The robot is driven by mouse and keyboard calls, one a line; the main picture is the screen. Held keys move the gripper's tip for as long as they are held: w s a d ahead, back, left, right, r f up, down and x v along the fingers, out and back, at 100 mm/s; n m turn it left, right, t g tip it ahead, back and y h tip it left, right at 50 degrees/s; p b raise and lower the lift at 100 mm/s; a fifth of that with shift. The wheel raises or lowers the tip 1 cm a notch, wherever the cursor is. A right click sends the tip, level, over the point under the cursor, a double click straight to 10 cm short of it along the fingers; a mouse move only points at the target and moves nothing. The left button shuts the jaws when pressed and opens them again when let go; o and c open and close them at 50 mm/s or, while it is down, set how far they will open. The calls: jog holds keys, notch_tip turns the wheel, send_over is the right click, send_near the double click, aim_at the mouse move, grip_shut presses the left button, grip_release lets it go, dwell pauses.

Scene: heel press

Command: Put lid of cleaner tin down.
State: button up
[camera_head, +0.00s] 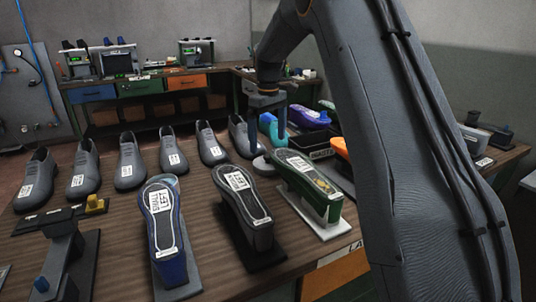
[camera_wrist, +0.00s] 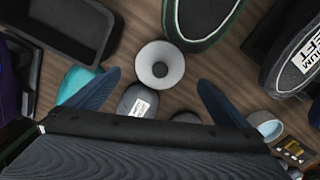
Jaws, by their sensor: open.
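A round pale grey piece with a dark centre, which looks like the lid of the cleaner tin (camera_wrist: 160,66), lies on the wooden table. In the head view it shows as a grey disc (camera_head: 262,166) beside the green shoe form. My gripper (camera_wrist: 160,78) is open, its two dark blue fingers spread apart on either side of the lid, not touching it as far as I see. In the head view my gripper (camera_head: 268,136) points down over the table's far part. I cannot tell for sure which thing is the cleaner tin.
A teal object (camera_head: 278,128) stands close to the gripper; a dark tray (camera_wrist: 68,32) lies at the upper left in the wrist view. A green shoe form (camera_head: 308,183), a black one (camera_head: 243,190) and grey shoes (camera_head: 210,145) crowd the table around the lid.

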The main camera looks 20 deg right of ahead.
aim_at(268, 155)
jog(key=shift+r+b, duration=0.35)
jog(key=shift+r, duration=1.95)
jog(key=shift+r, duration=0.1)
